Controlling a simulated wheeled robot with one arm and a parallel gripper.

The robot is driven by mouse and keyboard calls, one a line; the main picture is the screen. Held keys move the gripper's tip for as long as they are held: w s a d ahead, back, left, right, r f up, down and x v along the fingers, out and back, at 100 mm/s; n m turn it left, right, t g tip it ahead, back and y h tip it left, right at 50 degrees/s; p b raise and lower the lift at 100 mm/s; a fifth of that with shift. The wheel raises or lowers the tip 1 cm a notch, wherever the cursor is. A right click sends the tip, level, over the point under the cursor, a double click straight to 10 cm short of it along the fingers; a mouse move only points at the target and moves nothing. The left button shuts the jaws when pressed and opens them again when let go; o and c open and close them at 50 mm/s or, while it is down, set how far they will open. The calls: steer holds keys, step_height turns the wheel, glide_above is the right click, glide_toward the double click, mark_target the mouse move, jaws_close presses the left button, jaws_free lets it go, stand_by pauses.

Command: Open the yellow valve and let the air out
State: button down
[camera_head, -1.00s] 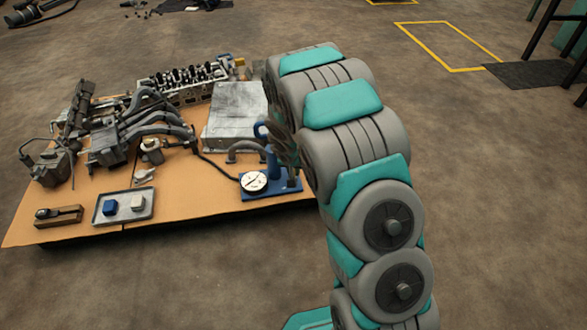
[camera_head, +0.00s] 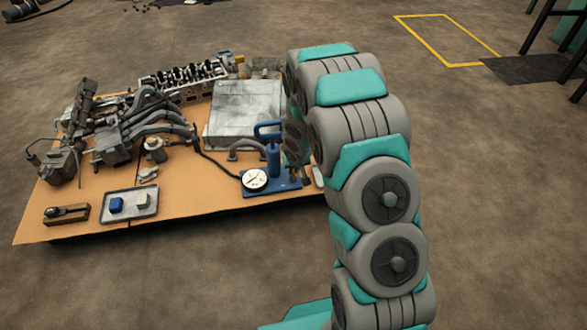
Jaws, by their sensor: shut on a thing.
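A round white gauge (camera_head: 255,180) sits at the base's left end. My gripper (camera_head: 300,177) points down at the base's right end, just right of the pump cylinder, partly hidden by my arm. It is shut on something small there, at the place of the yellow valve. The valve itself is covered by the fingers and too small to make out. The gauge needle's reading is too small to tell.
A dark hose (camera_head: 215,160) runs from the gauge to the engine parts. A silver box (camera_head: 246,112) stands behind the pump. A grey tray (camera_head: 130,215) with a blue and a pale block lies front left on the tan table (camera_head: 190,199).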

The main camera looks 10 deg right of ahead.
steer(key=shift+s, duration=0.1)
steer(key=c, duration=0.9)
jaws_free()
steer(key=v, duration=0.7)
steer(key=shift+r+p, duration=0.35)
steer(key=shift+s, duration=0.15)
